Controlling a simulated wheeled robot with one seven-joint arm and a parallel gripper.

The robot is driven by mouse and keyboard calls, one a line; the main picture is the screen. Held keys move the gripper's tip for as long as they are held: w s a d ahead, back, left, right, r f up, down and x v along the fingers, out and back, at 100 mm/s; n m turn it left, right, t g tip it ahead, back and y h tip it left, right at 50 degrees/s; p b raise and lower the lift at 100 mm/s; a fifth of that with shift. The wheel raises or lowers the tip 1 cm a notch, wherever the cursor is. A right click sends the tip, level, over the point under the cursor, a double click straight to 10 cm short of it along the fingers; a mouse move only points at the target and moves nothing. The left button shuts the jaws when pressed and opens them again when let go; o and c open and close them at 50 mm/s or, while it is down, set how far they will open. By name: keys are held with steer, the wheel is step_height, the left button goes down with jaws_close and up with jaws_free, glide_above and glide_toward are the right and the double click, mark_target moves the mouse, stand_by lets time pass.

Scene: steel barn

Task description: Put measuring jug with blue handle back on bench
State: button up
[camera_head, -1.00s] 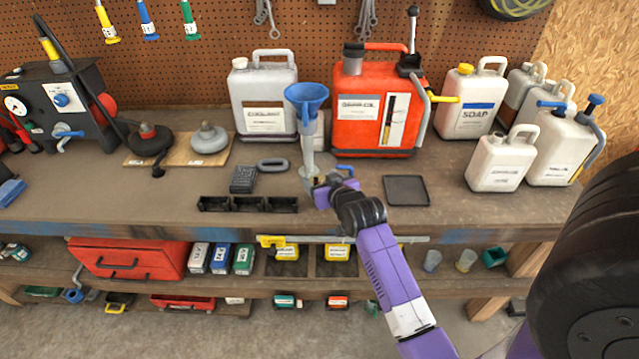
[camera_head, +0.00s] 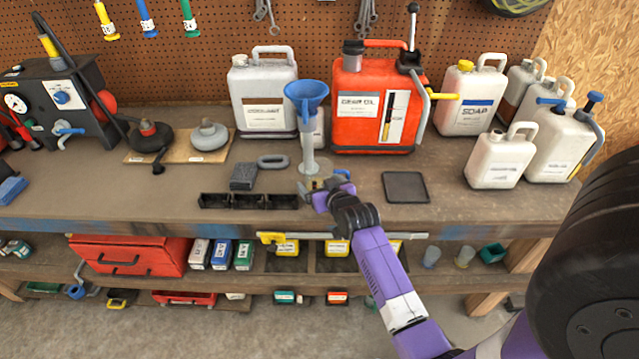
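My gripper (camera_head: 318,190) is low over the front middle of the bench (camera_head: 440,212), just in front of the foot of a blue funnel with a grey stem (camera_head: 306,96). A small blue piece (camera_head: 343,174) shows just behind my gripper; it may be the blue handle of the measuring jug. The jug's body cannot be made out, as my wrist and gripper cover that spot. The fingertips are small and partly hidden, so I cannot tell whether they are open or shut, or on what.
A black divided tray (camera_head: 248,202) lies left of my gripper and a flat dark tray (camera_head: 405,187) to its right. An orange gear oil can (camera_head: 350,110) and a grey coolant can (camera_head: 263,92) stand behind. White jugs (camera_head: 500,158) stand at the right.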

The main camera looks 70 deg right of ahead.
steer(key=shift+r, duration=0.15)
steer(key=b+v, duration=0.1)
steer(key=v, duration=1.1)
steer(key=s+a+n+t+y, duration=0.2)
steer(key=a+n, duration=0.1)
steer(key=a, duration=0.7)
steer(key=s+a+n+t+y, duration=0.1)
steer(key=s+a+n+y, duration=0.2)
steer(key=a, duration=0.8)
steer(key=s+a+r+n+t+y, duration=0.1)
steer(key=s+a+r+y, duration=0.1)
steer(key=a, duration=0.4)
steer(key=s+a+r+n+t+y, duration=0.1)
steer(key=s+a+r+n+y, duration=0.1)
steer(key=s+a+r, duration=0.3)
steer(key=s+a, duration=0.2)
steer(key=shift+s+a+y, duration=0.3)
steer(key=shift+f+b, duration=0.5)
